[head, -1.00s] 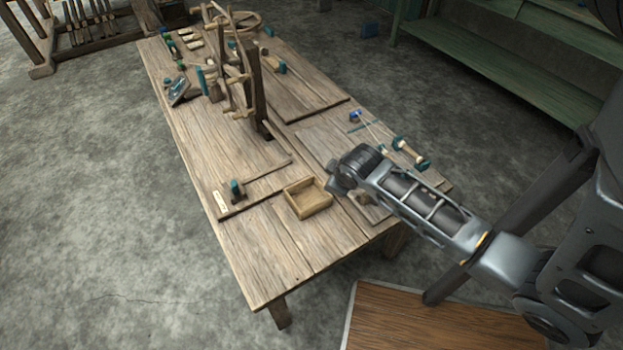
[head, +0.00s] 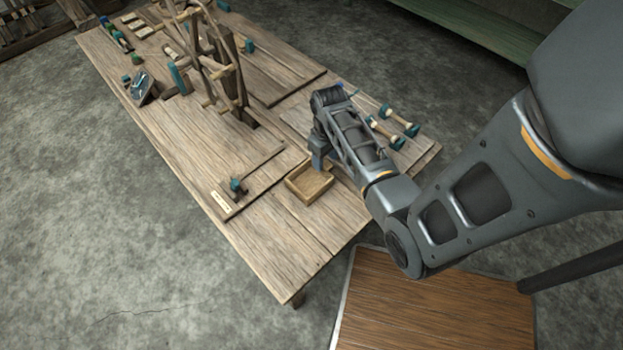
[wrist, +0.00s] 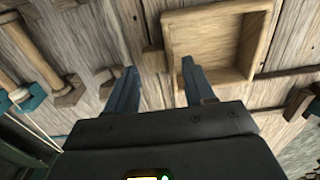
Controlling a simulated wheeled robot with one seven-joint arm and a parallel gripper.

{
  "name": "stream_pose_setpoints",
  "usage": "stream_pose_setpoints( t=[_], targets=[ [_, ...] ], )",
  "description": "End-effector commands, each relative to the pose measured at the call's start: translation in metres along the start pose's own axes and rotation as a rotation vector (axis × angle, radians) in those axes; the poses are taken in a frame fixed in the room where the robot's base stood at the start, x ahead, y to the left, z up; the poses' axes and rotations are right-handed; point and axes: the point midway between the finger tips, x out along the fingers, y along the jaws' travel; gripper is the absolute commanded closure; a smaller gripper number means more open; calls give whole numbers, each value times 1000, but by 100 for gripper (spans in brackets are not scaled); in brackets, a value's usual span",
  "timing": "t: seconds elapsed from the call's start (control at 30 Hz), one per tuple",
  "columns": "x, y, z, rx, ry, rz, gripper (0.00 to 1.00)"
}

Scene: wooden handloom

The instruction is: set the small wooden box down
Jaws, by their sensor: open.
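The small wooden box (head: 309,186) is an open, shallow, empty tray. It rests on the wooden table near its front right part. In the wrist view the box (wrist: 216,36) fills the upper right. My gripper (wrist: 158,66) is open and empty, with two blue-grey fingers. In the wrist view one finger lies left of the box and the other overlaps its inside, so the box's left wall appears between them. In the head view my gripper (head: 318,163) points down at the box's far right side. I cannot tell whether the fingers touch it.
The table (head: 265,235) has bare planks in front of the box. Spools (head: 390,128) lie beyond my arm. A wooden upright frame (head: 212,65) stands farther back. A small dark-green piece (head: 237,187) sits left of the box. A brown board (head: 430,310) is below right.

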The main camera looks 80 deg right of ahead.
Motion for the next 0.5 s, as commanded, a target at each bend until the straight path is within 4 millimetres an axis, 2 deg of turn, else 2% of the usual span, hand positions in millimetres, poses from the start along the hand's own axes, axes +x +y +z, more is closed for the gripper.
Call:
stream_pose_setpoints(
  t=[0.2, 0.5],
  targets=[
    [32, 1, 1, 0, -2, -1, 47],
    [38, 2, 1, 1, 0, 1, 47]
  ],
)
